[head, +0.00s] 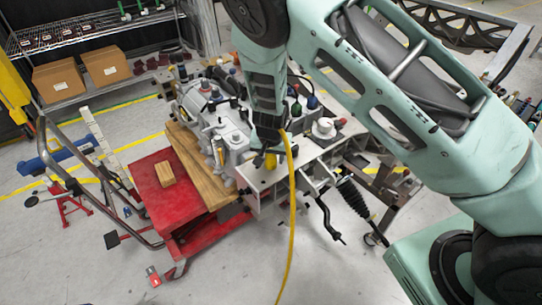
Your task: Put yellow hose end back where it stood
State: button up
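My gripper (267,143) points down over the white plate of the chassis fixture (262,178), right of the grey engine block. A short yellow piece, the yellow hose end (271,161), shows just below the gripper, close to the plate. The yellow hose (293,205) bends over at the gripper's right side and hangs down past the fixture's front edge toward the floor. The fingers are small and dark, and the gripper hides the upper part of the hose end. I cannot tell whether the fingers are shut on it, or whether its bottom touches the plate.
The grey engine block (222,135) stands left of the gripper. A white round part (324,128) and several dark knobs are to the right. A red cart (168,200) with a wooden block (165,174) stands at the left. Floor in front is mostly clear.

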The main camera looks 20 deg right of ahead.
jog(key=shift+o, duration=0.3)
jog(key=shift+r, duration=0.1)
jog(key=v, duration=1.2)
jog(key=s+a+r+n+g+y, duration=0.2)
jog(key=s+a+r+n, duration=0.15)
jog(key=s, duration=0.55)
jog(key=s+a+r+n+g+y, duration=0.1)
jog(key=s+a+r+n, duration=0.3)
jog(key=s, duration=0.5)
jog(key=s+d+r+n+h, duration=0.1)
jog(key=s+r+n, duration=0.4)
jog(key=s, duration=0.7)
jog(key=shift+s+d+r+n, duration=0.2)
jog(key=shift+d+n, duration=0.15)
jog(key=shift+d, duration=0.25)
